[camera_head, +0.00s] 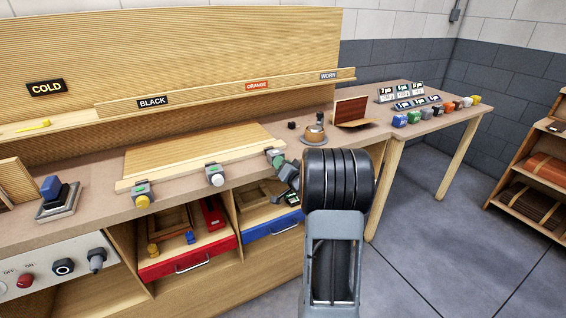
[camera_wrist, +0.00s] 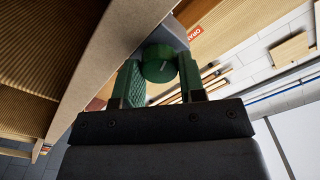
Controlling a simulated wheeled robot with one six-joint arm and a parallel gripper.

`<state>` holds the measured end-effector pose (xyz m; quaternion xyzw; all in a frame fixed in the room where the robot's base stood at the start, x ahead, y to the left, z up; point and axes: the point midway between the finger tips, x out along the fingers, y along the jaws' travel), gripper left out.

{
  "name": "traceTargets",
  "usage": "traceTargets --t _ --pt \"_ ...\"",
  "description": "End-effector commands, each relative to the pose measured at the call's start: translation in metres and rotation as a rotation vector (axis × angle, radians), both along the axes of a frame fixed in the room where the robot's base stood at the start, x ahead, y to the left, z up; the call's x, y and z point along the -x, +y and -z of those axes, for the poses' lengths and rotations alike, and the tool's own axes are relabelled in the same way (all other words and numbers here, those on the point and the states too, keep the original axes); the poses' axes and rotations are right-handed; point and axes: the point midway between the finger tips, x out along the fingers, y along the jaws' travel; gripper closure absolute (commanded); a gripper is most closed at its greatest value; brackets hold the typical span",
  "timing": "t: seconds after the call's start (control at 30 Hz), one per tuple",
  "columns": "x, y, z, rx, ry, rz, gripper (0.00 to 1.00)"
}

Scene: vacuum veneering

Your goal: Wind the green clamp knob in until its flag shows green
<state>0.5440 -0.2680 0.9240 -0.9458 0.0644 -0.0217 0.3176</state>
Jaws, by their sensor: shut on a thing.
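The green clamp (camera_head: 274,156) is at the right end of the row of clamps on the bench's front edge. Its green knob (camera_wrist: 160,63) is round and sits between my two fingers in the wrist view. My gripper (camera_wrist: 160,76) is shut on this knob. In the head view my gripper (camera_head: 287,177) reaches the clamp from the front right, and my arm partly covers the area. I cannot make out the clamp's flag or its colour in either view.
A clamp with a yellow knob (camera_head: 143,201) and one with a white knob (camera_head: 216,179) stand to the left along the edge. A wooden panel (camera_head: 200,150) lies behind them. A red drawer (camera_head: 190,256) and a blue drawer (camera_head: 272,227) stand open below.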

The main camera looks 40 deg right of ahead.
Motion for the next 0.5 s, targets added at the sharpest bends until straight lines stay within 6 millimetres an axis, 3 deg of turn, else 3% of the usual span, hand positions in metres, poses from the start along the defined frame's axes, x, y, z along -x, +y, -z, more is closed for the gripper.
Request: traceTargets --t 0.5 --pt "0.0001 -0.0001 0.0006 -0.086 -0.011 0.001 0.86"
